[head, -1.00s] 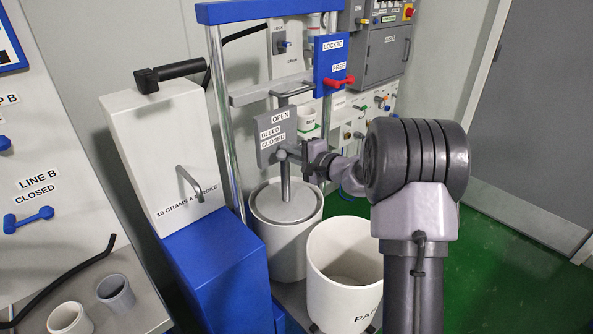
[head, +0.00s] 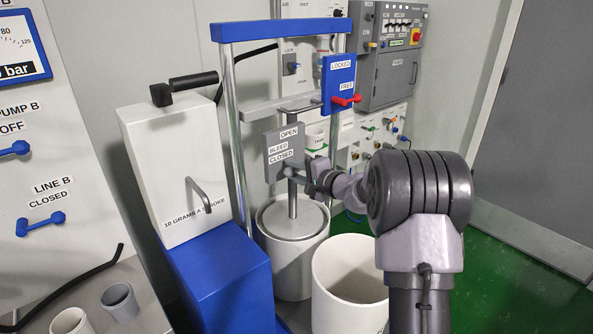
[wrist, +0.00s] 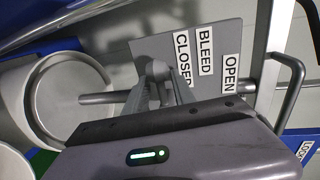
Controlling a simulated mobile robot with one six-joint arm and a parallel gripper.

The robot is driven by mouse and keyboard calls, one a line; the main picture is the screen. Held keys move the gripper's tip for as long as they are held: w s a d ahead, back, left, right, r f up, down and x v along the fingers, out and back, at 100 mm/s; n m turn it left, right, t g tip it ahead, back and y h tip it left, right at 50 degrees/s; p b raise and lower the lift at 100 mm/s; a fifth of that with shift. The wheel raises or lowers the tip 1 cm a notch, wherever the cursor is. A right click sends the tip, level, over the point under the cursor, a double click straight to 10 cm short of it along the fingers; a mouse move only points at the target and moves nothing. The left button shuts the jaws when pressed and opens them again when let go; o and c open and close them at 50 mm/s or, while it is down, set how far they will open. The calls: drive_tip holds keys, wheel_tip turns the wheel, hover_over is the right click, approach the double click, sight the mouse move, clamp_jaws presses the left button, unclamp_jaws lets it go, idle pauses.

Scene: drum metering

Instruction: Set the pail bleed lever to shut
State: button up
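The bleed plate (head: 275,160) is a grey panel labelled OPEN at the top, BLEED in the middle and CLOSED at the bottom. It is mounted above the lidded pail (head: 292,250). The bleed lever (head: 290,172) is a small grey bar at the plate's lower edge, by CLOSED, reaching right toward my gripper (head: 312,184). In the wrist view my gripper's fingers (wrist: 155,78) are close together in front of the plate (wrist: 215,35), beside the word CLOSED. They hide most of the lever, so its exact angle and their grip on it are unclear.
A blue LOCKED/FREE plate with a red lever (head: 346,99) is above right of the bleed plate. An upright steel post (head: 236,140) stands to the left. An open white drum (head: 345,290) stands in front, and a blue-based white dispenser (head: 175,170) on the left.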

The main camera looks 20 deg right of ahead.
drive_tip(key=shift+a+r, duration=0.1)
drive_tip(key=shift+a, duration=0.05)
drive_tip(key=shift+s+d, duration=0.15)
drive_tip(key=shift+d, duration=0.1)
drive_tip(key=p+v, duration=0.3)
drive_tip(key=v, duration=1.4)
